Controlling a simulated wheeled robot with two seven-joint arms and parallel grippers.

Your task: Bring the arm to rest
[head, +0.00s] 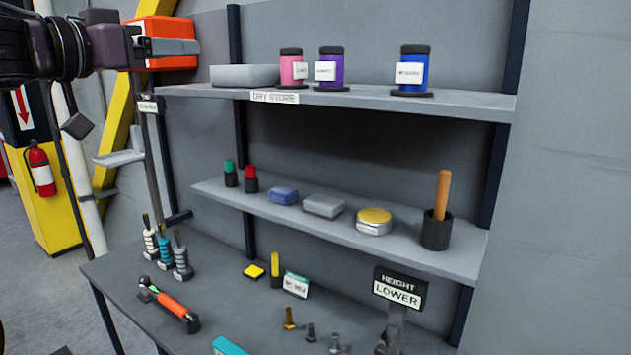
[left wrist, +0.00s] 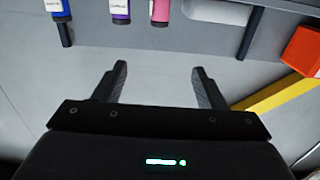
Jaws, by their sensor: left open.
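My left arm comes in from the upper left in the head view. Its gripper (head: 190,47) is raised, in front of an orange box (head: 170,28). In the left wrist view the left gripper (left wrist: 160,80) has its two dark fingers spread apart, with nothing between them. The orange box also shows at the right there (left wrist: 303,50). My right gripper is in neither view.
A shelf (head: 440,102) labelled "DRY STORE" holds pink (head: 292,70), purple (head: 331,70) and blue (head: 411,72) jars. The lower shelf (head: 300,222) holds small items. The workbench (head: 235,310) carries tools and a "HEIGHT LOWER" sign (head: 398,288). A yellow beam (head: 125,110) stands left.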

